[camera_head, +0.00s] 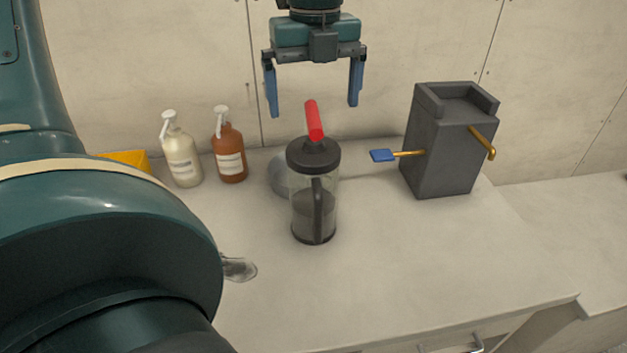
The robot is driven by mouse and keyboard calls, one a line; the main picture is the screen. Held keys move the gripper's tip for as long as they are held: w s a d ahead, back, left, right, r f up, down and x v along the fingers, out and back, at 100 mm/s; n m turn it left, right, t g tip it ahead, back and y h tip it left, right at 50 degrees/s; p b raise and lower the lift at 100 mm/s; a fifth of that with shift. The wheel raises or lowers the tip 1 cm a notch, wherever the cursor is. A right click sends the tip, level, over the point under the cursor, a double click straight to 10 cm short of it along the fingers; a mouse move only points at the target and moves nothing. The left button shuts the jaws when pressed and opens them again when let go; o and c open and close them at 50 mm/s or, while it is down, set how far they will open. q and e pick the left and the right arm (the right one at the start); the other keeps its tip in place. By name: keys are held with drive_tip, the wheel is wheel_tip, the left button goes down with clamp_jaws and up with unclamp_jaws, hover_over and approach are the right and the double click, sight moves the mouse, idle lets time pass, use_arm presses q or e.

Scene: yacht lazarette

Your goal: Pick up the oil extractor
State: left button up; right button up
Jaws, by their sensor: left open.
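The oil extractor (301,217) stands upright on the pale countertop (390,260). It has a clear cylinder, a dark cap and base, a dark side handle, and a red top handle (314,120). My left gripper (315,107) points down above it, with its two blue fingers spread wide. The red handle appears between and slightly below the fingertips. I cannot tell whether the gripper is directly over it or behind it. Nothing is between the fingers that I can see as held. My right gripper is not in view.
A white pump bottle (181,158) and a brown one (229,155) stand at back left, near a yellow item (130,160). A grey rounded object (281,176) sits behind the extractor. A dark grey block machine (437,155) with levers stands right. The front counter is mostly clear.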

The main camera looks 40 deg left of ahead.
sight(312, 181)
use_arm(q)
wheel_tip(312, 181, down, 8)
drive_tip(key=shift+f+p, duration=0.2)
drive_tip(key=shift+p, duration=0.4)
drive_tip(key=shift+a, duration=0.1)
drive_tip(key=c, duration=1.9)
drive_tip(key=shift+r, duration=0.1)
drive_tip(key=shift+c, duration=0.4)
drive_tip(key=shift+r, duration=0.1)
